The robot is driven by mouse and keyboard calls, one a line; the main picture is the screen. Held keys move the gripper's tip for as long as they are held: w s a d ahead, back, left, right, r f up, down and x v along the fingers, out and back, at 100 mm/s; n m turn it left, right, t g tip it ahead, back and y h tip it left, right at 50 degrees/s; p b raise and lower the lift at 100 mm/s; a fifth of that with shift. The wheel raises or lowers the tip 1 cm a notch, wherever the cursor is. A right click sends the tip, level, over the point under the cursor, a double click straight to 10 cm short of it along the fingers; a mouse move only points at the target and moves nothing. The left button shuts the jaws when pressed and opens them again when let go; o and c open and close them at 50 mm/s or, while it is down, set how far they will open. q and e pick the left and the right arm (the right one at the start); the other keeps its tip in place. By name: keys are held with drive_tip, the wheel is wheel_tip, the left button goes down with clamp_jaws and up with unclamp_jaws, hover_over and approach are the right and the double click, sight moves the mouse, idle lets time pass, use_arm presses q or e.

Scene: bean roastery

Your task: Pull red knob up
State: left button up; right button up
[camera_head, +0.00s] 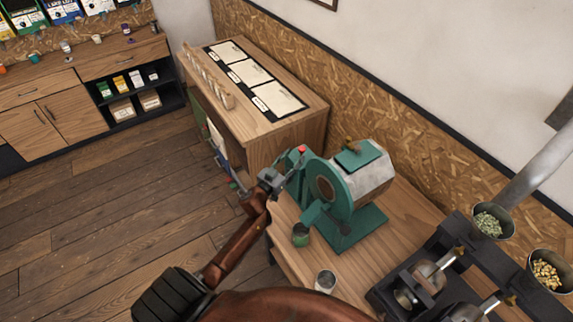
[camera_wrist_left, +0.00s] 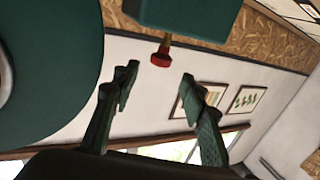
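The red knob (camera_head: 302,149) shows in the head view at the front upper left of the teal roaster (camera_head: 350,175). In the left wrist view the red knob (camera_wrist_left: 160,58) sits on a short brass-coloured stem from a teal block (camera_wrist_left: 185,14). My left gripper (camera_head: 294,164) is right by the knob in the head view. In the left wrist view my left gripper (camera_wrist_left: 158,76) is open, with its two fingers apart. The knob lies in line with the gap, just past the fingertips, and nothing is held. My right gripper is not in view.
The roaster stands on a wooden table (camera_head: 400,215). A green cup (camera_head: 301,236) is below its front, and a metal can (camera_head: 325,280) stands nearer. Dark grinders with bean hoppers (camera_head: 487,222) are at right. A wooden counter (camera_head: 285,135) with sheets is behind. The floor at left is clear.

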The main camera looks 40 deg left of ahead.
use_arm(q)
drive_tip(key=shift+s, duration=2.7)
